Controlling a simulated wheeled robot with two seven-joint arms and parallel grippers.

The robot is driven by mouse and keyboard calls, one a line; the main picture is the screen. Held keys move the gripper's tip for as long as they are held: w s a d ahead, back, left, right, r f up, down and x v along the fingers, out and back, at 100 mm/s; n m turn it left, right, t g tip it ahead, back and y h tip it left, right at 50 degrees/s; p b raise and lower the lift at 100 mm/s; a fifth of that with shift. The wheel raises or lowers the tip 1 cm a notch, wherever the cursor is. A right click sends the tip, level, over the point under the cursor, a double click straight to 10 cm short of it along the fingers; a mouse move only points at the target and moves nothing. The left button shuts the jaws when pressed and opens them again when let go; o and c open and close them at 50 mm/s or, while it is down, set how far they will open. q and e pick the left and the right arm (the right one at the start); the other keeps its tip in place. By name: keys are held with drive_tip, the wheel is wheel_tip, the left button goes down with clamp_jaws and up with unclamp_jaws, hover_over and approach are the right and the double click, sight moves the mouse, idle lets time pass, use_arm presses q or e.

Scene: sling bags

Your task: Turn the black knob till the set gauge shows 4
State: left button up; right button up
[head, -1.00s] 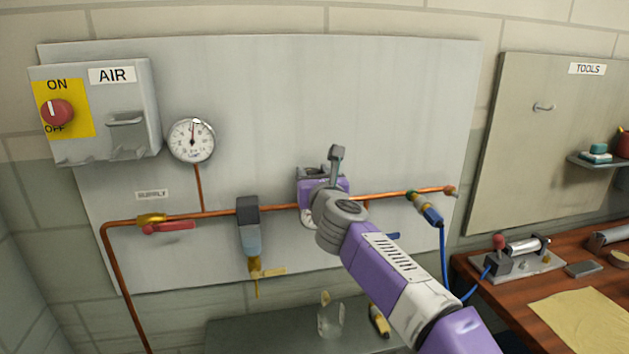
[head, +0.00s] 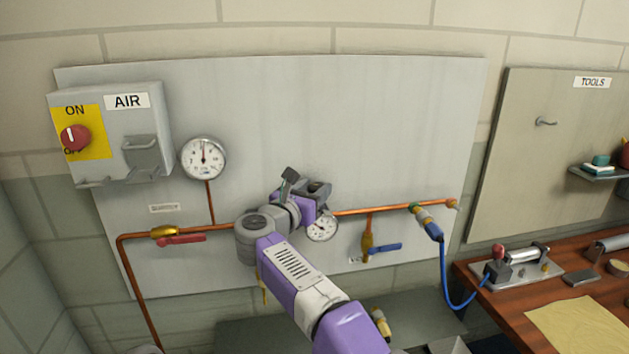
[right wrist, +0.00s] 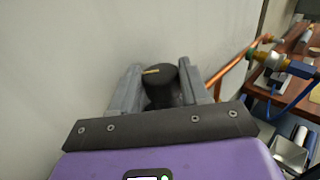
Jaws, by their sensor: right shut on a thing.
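The black knob (right wrist: 160,88) sits between the two grey fingers of my right gripper in the right wrist view, with a yellow mark on its top pointing left. My right gripper (head: 317,190) is shut on it at the copper pipe in the head view, where the gripper hides most of the knob. The set gauge (head: 322,228), a small white dial, is just below the gripper and partly covered; its reading is too small to tell. My left gripper is not in view.
A larger gauge (head: 203,158) stands above the pipe, its needle near upright. A red-handled valve (head: 182,239) is at left and a blue-handled valve (head: 384,247) at right. A blue hose (head: 445,280) hangs beside the wooden bench (head: 490,300).

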idle(0.3)
drive_tip(key=o, duration=0.8)
drive_tip(key=v, duration=0.7)
drive_tip(key=shift+s+a, duration=0.2)
